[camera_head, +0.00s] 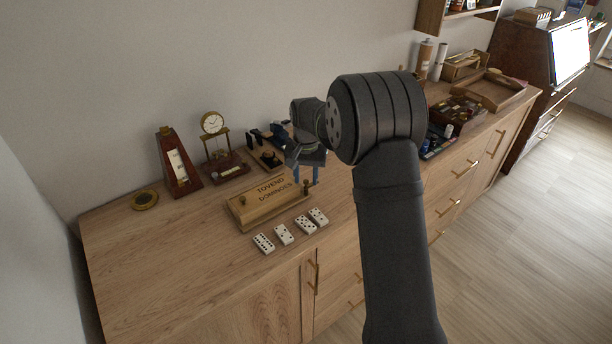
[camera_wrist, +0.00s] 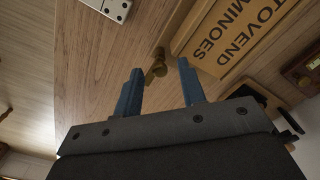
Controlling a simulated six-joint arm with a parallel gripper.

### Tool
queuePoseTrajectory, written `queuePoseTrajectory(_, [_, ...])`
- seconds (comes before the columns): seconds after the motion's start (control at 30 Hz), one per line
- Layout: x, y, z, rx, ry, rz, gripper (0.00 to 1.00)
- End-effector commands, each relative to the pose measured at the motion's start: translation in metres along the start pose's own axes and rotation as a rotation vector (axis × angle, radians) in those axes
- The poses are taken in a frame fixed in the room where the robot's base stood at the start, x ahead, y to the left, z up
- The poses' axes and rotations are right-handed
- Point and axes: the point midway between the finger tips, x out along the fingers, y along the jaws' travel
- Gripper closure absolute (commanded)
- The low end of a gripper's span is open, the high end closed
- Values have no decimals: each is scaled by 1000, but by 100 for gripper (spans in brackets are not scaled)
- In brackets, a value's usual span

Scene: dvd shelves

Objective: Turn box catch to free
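The wooden domino box (camera_head: 262,212), with dark lettering on its lid, lies on the cabinet top. A small brass catch (camera_head: 306,187) is at its right end; it also shows in the wrist view (camera_wrist: 157,66), just beyond the box's end. My gripper (camera_head: 306,177) is over that end. I see no contact between fingers and catch.
Several white dominoes (camera_head: 284,235) lie in front of the box. Behind it stand a metronome (camera_head: 177,166) and a small clock (camera_head: 213,124). A brass disc (camera_head: 144,200) lies at the left. The cabinet top (camera_head: 165,255) is clear at the front left.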

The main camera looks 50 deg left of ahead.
Motion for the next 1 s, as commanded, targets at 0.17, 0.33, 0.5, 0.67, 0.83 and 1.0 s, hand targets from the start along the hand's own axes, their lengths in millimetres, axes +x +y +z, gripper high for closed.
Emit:
queuePoseTrajectory(0.17, [-4,0,0,0,1,0,63])
queuePoseTrajectory(0.33, [-28,0,0,0,4,-1,63])
queuePoseTrajectory(0.5, [-69,0,-1,0,4,-1,63])
queuePoseTrajectory(0.67, [-109,0,-1,0,4,-2,63])
queuePoseTrajectory(0.83, [-145,0,0,0,3,-1,63])
queuePoseTrajectory(1.0, [-166,0,0,0,0,0,63])
